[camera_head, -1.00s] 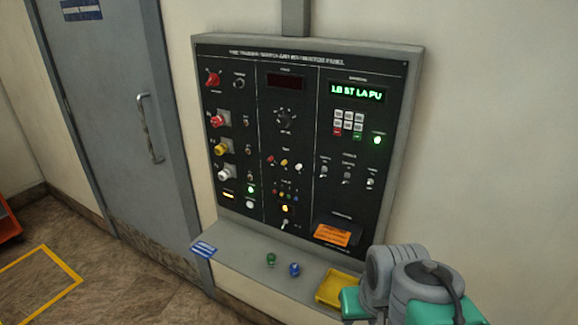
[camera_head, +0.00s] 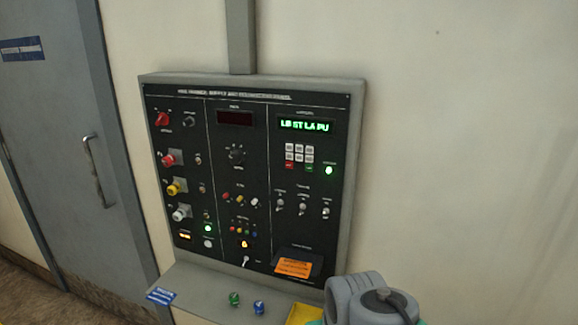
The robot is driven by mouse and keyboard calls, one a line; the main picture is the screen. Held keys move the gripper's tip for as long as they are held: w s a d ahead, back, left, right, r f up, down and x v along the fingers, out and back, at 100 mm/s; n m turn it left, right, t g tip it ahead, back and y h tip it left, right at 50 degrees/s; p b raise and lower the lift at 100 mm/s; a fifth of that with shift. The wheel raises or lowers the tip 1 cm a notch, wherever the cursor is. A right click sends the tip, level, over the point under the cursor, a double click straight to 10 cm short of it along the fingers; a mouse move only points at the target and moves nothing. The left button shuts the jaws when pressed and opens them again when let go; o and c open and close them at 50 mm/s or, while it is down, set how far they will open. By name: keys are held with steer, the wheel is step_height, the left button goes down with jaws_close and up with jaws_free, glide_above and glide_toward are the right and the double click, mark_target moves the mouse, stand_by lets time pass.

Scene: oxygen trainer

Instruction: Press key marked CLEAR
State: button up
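A small keypad (camera_head: 299,154) sits on the upper right section of the black panel, below the green lit display (camera_head: 306,126). It has white keys, with a red key (camera_head: 289,165) at its lower left and a green key (camera_head: 309,169) at its lower right. The key lettering is too small to read, so I cannot tell which one is marked CLEAR. No part of my gripper shows. Only grey and teal links of my arm show at the bottom right, below the panel and apart from the keypad.
The framed panel (camera_head: 180,110) carries knobs, switches and lamps. A grey ledge (camera_head: 200,290) below it holds a blue card (camera_head: 160,296), a green item (camera_head: 234,299), a blue item (camera_head: 258,307) and a yellow tray (camera_head: 299,316). A door (camera_head: 60,150) is at left. The right wall is bare.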

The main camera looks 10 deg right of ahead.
jaws_close()
stand_by(1.5)
